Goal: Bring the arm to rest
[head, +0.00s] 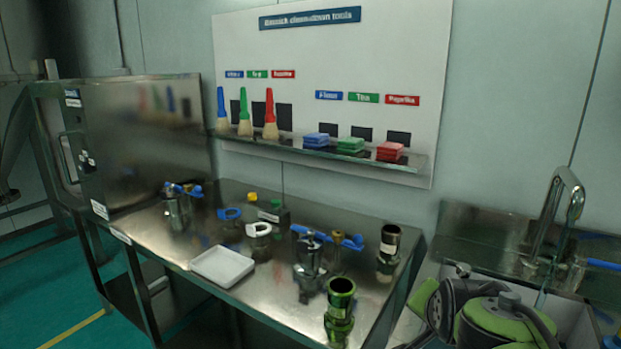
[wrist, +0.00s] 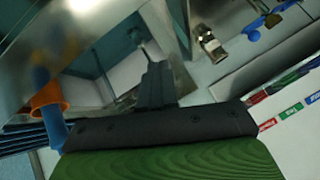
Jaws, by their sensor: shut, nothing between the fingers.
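My gripper (wrist: 156,87) shows in the wrist view as two dark fingers, shut together with nothing between them. They stand on a dark bar in front of a green ridged part of my arm. In the head view my green and black arm (head: 500,318) is at the lower right, in front of the sink area. The gripper's fingers cannot be clearly made out there. I see no contact between the fingers and anything else.
A steel bench (head: 190,235) holds a white tray (head: 222,265), a green-tinted metal fitting (head: 340,300) and blue-handled valves. A shelf (head: 330,149) above carries brushes and coloured pads. A tap (head: 560,205) rises behind my arm. An orange piece (wrist: 49,99) shows left in the wrist view.

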